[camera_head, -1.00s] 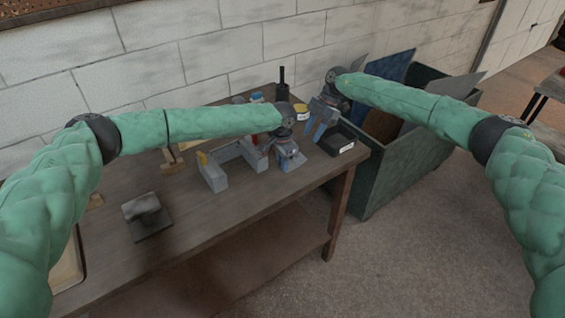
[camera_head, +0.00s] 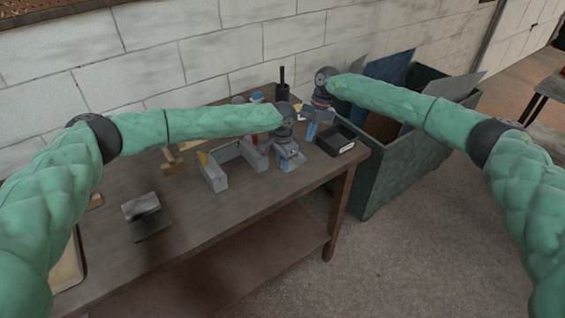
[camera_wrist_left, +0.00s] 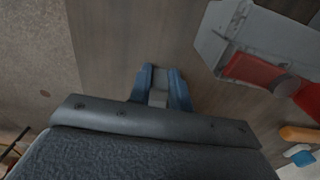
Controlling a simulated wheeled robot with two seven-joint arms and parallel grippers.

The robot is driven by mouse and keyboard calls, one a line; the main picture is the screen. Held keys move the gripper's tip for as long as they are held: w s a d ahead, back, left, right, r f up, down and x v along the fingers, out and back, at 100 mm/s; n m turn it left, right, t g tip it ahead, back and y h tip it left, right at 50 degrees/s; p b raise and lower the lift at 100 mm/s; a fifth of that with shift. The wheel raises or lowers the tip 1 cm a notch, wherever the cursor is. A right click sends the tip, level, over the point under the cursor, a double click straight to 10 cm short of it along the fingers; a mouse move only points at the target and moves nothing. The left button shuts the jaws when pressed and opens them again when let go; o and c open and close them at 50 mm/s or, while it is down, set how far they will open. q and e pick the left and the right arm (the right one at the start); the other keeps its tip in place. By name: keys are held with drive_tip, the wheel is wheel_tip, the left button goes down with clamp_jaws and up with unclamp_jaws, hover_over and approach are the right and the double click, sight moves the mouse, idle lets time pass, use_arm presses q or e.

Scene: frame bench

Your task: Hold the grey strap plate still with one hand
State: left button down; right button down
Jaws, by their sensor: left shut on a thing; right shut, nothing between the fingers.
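My left gripper (camera_head: 289,163) is low over the bench near its front right. In the left wrist view its two blue fingers (camera_wrist_left: 161,80) are shut on a small light grey piece, the grey strap plate (camera_wrist_left: 158,98); only a little of it shows between them. In the head view the gripper hides the plate. My right gripper (camera_head: 311,134) is shut and empty, just behind and to the right of the left one, above the bench beside the black tray.
A grey block frame (camera_head: 214,178) stands left of my left gripper; a red clamp (camera_wrist_left: 250,70) shows on it in the left wrist view. A black tray (camera_head: 345,139) is at the bench's right end. A green bin (camera_head: 385,180) stands beyond. The bench front is mostly clear.

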sight(302, 157)
drive_tip(key=shift+s+a+f+n+t+h, duration=0.2)
drive_tip(key=shift+a+f+n+t+h, duration=0.45)
drive_tip(key=shift+n, duration=2.65)
drive_tip(key=shift+s+a+f+n+t+h, duration=0.3)
drive_tip(key=shift+f+n, duration=0.7)
drive_tip(key=shift+n, duration=2.3)
drive_tip(key=shift+s+a+f+n+t+h, duration=0.15)
drive_tip(key=shift+a+f+n+t+h, duration=0.5)
drive_tip(key=shift+n, duration=2.65)
drive_tip(key=shift+d+f, duration=0.35)
drive_tip(key=shift+f, duration=0.5)
drive_tip(key=shift+s+f, duration=0.2)
drive_tip(key=shift+f, duration=0.6)
drive_tip(key=shift+w+r, duration=0.15)
drive_tip(key=shift+r, duration=0.9)
wheel_tip(302, 157, up, 6)
drive_tip(key=shift+r, duration=0.2)
